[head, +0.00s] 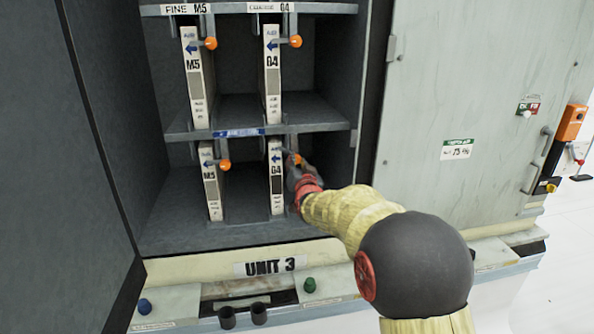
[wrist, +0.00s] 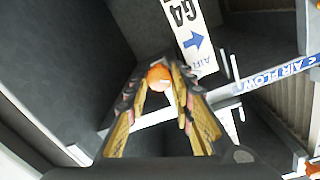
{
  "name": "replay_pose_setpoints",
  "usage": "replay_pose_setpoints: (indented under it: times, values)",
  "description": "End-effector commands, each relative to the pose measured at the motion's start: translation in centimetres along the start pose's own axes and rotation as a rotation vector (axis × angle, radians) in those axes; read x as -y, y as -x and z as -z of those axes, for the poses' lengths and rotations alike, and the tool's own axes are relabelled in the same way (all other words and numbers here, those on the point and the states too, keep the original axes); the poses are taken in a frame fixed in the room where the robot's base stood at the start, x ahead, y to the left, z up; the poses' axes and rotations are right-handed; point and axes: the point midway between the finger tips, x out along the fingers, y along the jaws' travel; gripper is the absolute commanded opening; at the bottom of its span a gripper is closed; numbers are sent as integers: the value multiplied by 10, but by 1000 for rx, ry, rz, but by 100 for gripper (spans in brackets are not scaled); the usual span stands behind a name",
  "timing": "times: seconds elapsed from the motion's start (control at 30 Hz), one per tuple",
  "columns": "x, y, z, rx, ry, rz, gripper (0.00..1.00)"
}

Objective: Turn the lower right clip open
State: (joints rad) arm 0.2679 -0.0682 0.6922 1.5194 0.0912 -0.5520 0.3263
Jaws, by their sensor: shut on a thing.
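The lower right clip (head: 292,160) has an orange knob beside the top of the lower right G4 filter (head: 276,180). In the wrist view the orange knob (wrist: 158,76) sits between the fingertips of my gripper (wrist: 160,78), which is shut on it. The head view shows my gripper (head: 299,172) at the clip, partly hidden by its own wrist. The G4 filter, with a blue arrow, also shows in the wrist view (wrist: 188,32). The clip's arm is mostly hidden, so I cannot tell its exact angle.
Other orange clips are at the lower left (head: 224,165), upper left (head: 211,43) and upper right (head: 295,41). M5 filters (head: 212,182) stand on the left. A shelf (head: 235,110) lies above my gripper. A grey door (head: 455,120) is at the right.

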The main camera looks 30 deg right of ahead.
Motion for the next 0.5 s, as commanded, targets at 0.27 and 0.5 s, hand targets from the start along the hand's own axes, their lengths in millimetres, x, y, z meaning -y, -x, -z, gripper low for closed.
replay_pose_setpoints:
  times: [0.27, 0.5]
  values:
    - [-1, 0, -2, 9, -260, 3, 0]
    - [-2, 0, -2, 19, -487, 4, 0]
